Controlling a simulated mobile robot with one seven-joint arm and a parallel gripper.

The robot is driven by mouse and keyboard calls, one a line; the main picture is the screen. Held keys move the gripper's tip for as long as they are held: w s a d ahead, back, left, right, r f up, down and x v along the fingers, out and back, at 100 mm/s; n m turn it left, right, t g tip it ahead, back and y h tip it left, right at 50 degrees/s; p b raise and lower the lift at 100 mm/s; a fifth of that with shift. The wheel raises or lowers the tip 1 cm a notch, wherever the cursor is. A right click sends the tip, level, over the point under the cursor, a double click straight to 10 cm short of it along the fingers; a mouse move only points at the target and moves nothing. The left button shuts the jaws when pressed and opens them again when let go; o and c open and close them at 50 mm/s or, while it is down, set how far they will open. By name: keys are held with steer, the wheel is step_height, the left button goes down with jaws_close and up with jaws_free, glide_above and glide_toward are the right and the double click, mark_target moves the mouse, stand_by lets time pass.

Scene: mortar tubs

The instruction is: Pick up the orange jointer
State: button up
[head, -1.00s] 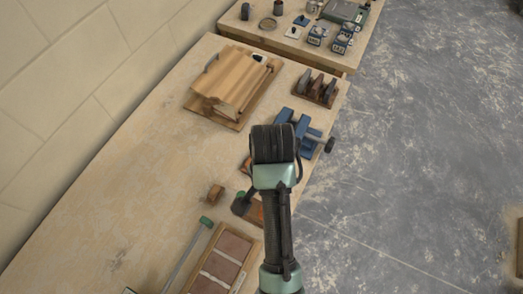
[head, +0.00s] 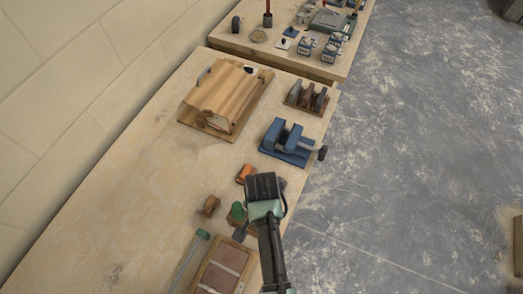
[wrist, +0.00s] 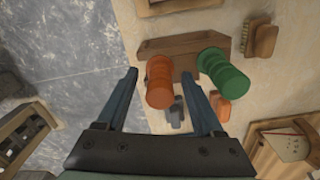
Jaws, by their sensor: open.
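The orange jointer shows in the wrist view as a ribbed orange handle (wrist: 159,84) at a wooden rack (wrist: 182,50). A similar green handle (wrist: 222,74) stands to its right; its green top also shows in the head view (head: 237,212). My gripper (wrist: 160,76) is open, with one finger on each side of the orange handle in the picture. I cannot tell how far the fingertips are above it. No contact shows. In the head view my gripper (head: 264,188) hides the orange handle and part of the rack.
A smaller orange-topped tool (wrist: 223,106) lies near the green handle. A wooden brush (wrist: 262,38) is close by. In the head view a blue vise (head: 284,146) stands beyond my gripper, with a brick tray (head: 241,282) nearer. The table's left side is clear.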

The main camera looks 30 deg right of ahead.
steer(key=shift+f, duration=0.1)
steer(key=shift+c, duration=0.3)
jaws_close()
